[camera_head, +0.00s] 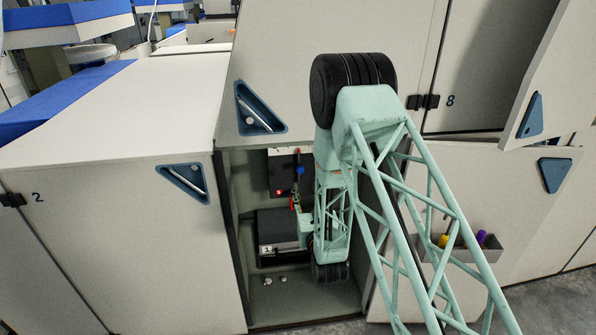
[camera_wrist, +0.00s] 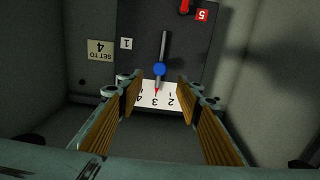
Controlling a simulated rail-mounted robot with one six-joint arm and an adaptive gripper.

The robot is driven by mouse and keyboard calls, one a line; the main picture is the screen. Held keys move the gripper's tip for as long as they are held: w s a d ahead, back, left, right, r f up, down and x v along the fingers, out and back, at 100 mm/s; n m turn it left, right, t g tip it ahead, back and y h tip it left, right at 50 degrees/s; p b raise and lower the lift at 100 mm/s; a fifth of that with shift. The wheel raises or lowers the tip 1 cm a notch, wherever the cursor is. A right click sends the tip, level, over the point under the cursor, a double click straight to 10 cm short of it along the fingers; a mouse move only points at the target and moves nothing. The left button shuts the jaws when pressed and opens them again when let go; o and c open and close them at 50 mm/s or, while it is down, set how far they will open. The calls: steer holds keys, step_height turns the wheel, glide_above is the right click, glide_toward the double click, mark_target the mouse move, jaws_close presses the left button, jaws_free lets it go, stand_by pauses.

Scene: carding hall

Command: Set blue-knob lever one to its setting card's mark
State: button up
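In the wrist view a lever with a blue knob (camera_wrist: 160,69) stands on a dark panel. Its red tip lies near the 3 on a white number strip (camera_wrist: 162,104) that reads 1 to 4, upside down. A tag with 1 (camera_wrist: 126,43) is beside the lever. A setting card (camera_wrist: 100,49), also upside down, reads SET TO 4. My gripper (camera_wrist: 158,88) is open, its ribbed brown pads on either side of the strip, with nothing between them touching. In the head view a blue knob (camera_head: 300,170) shows inside the open cabinet; my arm hides much there.
A red-knob lever (camera_wrist: 184,6) with a red tag 5 is close to the blue one. In the head view the cabinet walls (camera_head: 237,235) stand close around my gripper. An open door to the right carries a grey tray (camera_head: 485,257). Small bits lie on the cabinet floor.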

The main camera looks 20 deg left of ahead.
mark_target(300, 171)
steer(key=shift+w, duration=0.1)
steer(key=shift+b+x, duration=1.2)
steer(key=shift+x, duration=5.6)
steer(key=shift+a, duration=0.1)
steer(key=shift+c, duration=0.7)
jaws_close()
